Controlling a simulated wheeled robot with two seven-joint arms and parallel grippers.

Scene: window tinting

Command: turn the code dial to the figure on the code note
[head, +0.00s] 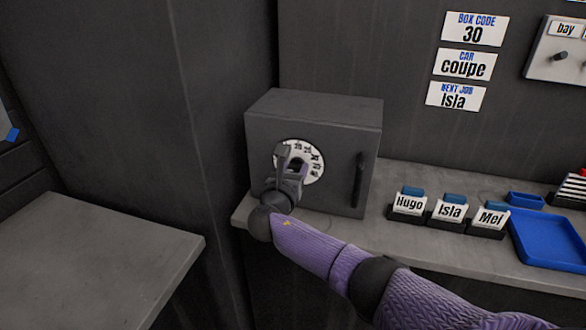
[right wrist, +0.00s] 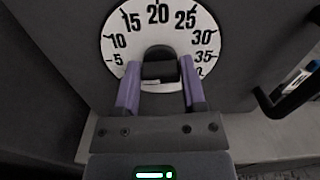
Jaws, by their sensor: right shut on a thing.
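The code note (head: 473,29) on the back wall reads BOX CODE 30. The code dial (head: 315,160) is a white disc with black figures on the front of a dark grey box (head: 336,190). In the right wrist view the dial (right wrist: 118,28) shows 5 to 35, with 20 at the top. My right gripper (head: 291,168) is shut on the dark knob (right wrist: 159,60) at the dial's middle, with one purple finger on each side. The lower dial is hidden by the gripper, and I cannot tell which figure the knob points to. My left gripper is not in view.
The box's dark handle (head: 358,180) stands out right of the dial. On the shelf (head: 415,172) are Hugo, Isla and Mei card holders and a blue tray (head: 548,240). A grey worktop (head: 90,260) at left is clear. Other notes read coupe and Isla.

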